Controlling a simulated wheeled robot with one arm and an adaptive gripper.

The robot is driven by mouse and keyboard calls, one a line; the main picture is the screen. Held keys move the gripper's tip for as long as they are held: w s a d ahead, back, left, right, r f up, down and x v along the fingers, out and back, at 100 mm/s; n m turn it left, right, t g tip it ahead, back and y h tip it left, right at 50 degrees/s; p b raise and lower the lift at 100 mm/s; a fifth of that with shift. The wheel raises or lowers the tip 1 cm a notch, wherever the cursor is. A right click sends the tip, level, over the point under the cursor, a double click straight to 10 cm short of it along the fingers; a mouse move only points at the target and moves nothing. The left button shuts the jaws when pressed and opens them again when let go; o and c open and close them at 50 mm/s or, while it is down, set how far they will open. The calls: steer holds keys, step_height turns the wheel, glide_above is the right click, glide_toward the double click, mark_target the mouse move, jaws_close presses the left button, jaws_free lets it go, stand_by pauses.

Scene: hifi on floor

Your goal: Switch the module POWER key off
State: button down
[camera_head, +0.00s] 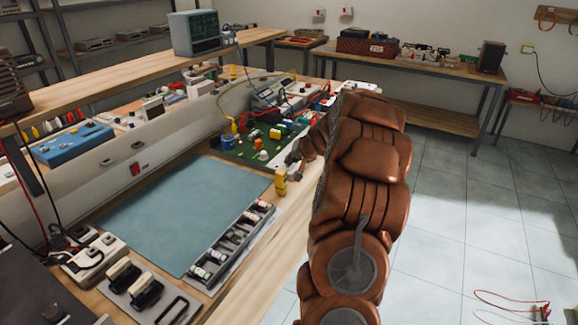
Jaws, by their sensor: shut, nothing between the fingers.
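I cannot make out any key marked POWER; labels are too small to read. A green circuit board (232,147) with several coloured parts lies on the bench beyond the blue-grey mat. A grey meter-like unit (270,94) stands behind it. A plate with two black switch-like blocks (150,312) lies at the near left. My brown arm rises at the centre right and hides part of the bench edge. My gripper (292,156) shows only as a small grey part beside the arm, near the board's right side. It appears shut and empty; its fingertips are hard to make out.
The blue-grey mat (180,215) is bare. A rack of small parts (232,243) lies along its right edge, and a small yellow item (281,181) stands near the bench edge. A raised shelf (90,92) runs behind. Tiled floor (465,225) at right is mostly clear; red leads (512,300) lie there.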

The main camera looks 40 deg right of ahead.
steer(key=shift+r, duration=0.35)
steer(key=shift+r+p, duration=1.65)
steer(key=shift+r, duration=1.35)
